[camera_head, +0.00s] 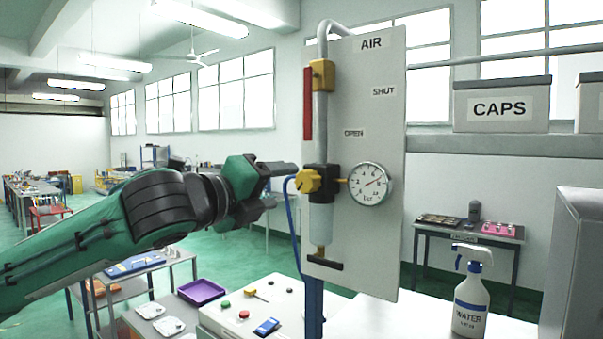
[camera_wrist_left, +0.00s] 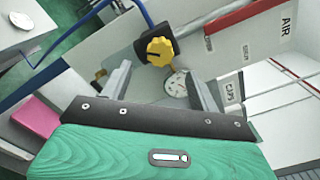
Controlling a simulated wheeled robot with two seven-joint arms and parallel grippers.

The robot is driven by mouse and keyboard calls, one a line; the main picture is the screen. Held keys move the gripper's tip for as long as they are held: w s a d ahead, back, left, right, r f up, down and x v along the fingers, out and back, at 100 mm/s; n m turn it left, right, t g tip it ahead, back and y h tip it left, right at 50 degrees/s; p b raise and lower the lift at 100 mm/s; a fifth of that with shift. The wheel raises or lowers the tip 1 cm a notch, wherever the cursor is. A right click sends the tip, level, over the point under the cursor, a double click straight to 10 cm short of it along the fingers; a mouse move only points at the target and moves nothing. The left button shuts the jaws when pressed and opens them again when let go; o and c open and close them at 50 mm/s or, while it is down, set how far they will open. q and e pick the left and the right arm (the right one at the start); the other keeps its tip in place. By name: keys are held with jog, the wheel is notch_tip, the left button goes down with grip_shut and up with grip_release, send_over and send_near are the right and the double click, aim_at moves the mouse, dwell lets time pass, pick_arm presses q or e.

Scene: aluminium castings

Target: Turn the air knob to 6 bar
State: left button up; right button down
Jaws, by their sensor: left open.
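The yellow air knob (camera_head: 308,181) sits on the left side of a black regulator body on the upright grey AIR panel (camera_head: 382,250). A round white gauge (camera_head: 370,184) is to its right; its needle points up and right, but the exact value is too small to read. My left gripper (camera_head: 283,185) is open and empty, just left of the knob and apart from it. In the left wrist view the knob (camera_wrist_left: 157,50) shows beyond and between the two spread fingers (camera_wrist_left: 160,80), with the gauge (camera_wrist_left: 177,84) behind. My right gripper is not in view.
A red lever (camera_head: 308,103) hangs beside the pipe above the regulator. A blue hose (camera_head: 291,215) curves down left of the knob. Below are a white control box (camera_head: 243,322) with buttons, a purple tray (camera_head: 202,291) and a WATER spray bottle (camera_head: 470,302).

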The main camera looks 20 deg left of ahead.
aim_at(303, 183)
pick_arm(q)
jog(key=p+x, duration=0.2)
jog(key=x, duration=0.4)
jog(key=shift+w+r, duration=0.1)
jog(key=shift+w+d+p, duration=0.2)
jog(key=shift+w+p, duration=0.1)
jog(key=shift+w, duration=0.3)
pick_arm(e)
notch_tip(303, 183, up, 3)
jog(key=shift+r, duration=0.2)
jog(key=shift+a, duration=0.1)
pick_arm(q)
jog(key=c, duration=1)
jog(key=shift+o, duration=0.2)
